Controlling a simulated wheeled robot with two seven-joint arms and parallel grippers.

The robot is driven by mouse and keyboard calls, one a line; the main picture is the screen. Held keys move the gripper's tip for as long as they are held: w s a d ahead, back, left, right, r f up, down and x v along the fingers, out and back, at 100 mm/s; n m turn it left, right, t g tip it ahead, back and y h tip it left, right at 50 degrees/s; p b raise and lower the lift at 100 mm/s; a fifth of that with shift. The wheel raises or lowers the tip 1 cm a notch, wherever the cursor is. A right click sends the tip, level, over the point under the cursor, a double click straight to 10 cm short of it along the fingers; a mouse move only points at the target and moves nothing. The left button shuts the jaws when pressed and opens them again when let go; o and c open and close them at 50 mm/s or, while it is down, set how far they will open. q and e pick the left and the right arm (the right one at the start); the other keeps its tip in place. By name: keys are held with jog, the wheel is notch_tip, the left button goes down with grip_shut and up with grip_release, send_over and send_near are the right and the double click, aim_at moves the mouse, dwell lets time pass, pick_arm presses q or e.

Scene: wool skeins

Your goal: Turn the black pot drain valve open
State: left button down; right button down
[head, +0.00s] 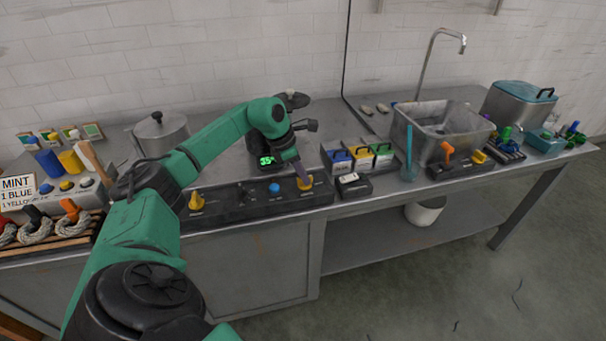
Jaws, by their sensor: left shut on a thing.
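My left arm reaches across the bench, and its gripper (303,180) points down at the right end of a long black control panel (228,205). It is shut on a yellow knob (306,184) there; the fingertips are small and partly blend with the knob. A dark pot lid (292,97) shows behind my arm, with most of that pot hidden. I cannot tell for sure which fitting is the drain valve. A second yellow knob (196,201) and a blue button (274,187) are on the panel. My right gripper is not in view.
A green-lit display (265,161) stands behind the panel. A steel pot (160,132) is at the back left. Blue, yellow and green boxes (360,157) and a metal sink (440,130) are to the right. Rope skeins (38,228) lie at the left front.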

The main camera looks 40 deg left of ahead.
pick_arm(q)
jog(key=c, duration=0.8)
grip_release()
jog(key=shift+c, duration=0.2)
jog(key=v, duration=1.4)
jog(key=shift+s+r, duration=0.15)
jog(key=shift+r, duration=0.1)
jog(key=shift+a, duration=0.1)
